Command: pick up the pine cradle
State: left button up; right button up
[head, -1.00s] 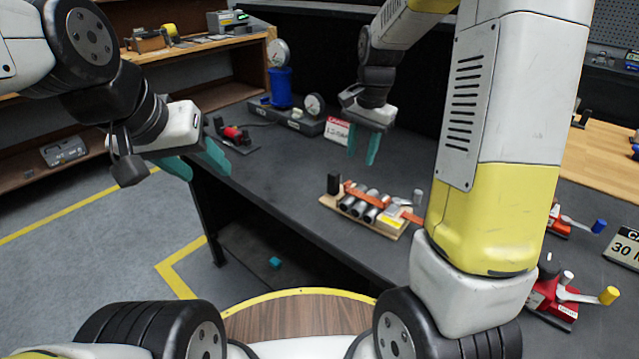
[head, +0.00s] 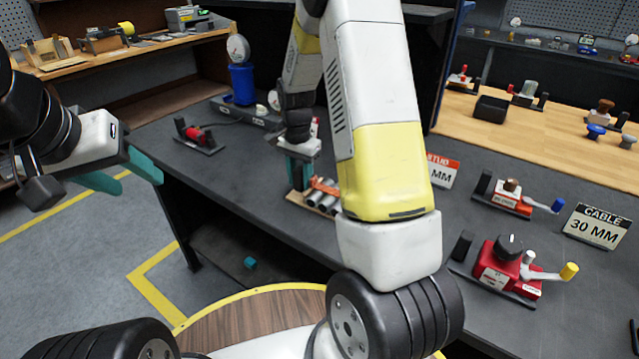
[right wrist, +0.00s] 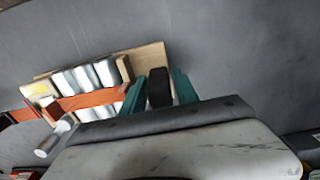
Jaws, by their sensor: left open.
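The pine cradle (head: 308,206) is a pale wooden board on the dark bench, partly hidden behind my right arm in the head view. In the right wrist view, the cradle (right wrist: 150,57) carries several silver cylinders (right wrist: 85,76) under an orange strap (right wrist: 92,99). A black upright block (right wrist: 159,88) stands at its end. My right gripper (head: 301,178) is down at that end. In the right wrist view, the right gripper's (right wrist: 161,78) teal fingers stand either side of the black block; whether they press on it is unclear. My left gripper (head: 141,185) is open and empty, left of the bench.
A red valve (head: 510,275) with a yellow-tipped handle and a smaller valve (head: 512,196) stand at the right, with a CABLE 30 MM sign (head: 596,227). A blue cylinder (head: 242,84) and a red part (head: 197,134) sit farther left.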

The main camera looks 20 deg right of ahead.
grip_shut()
dwell(1.4)
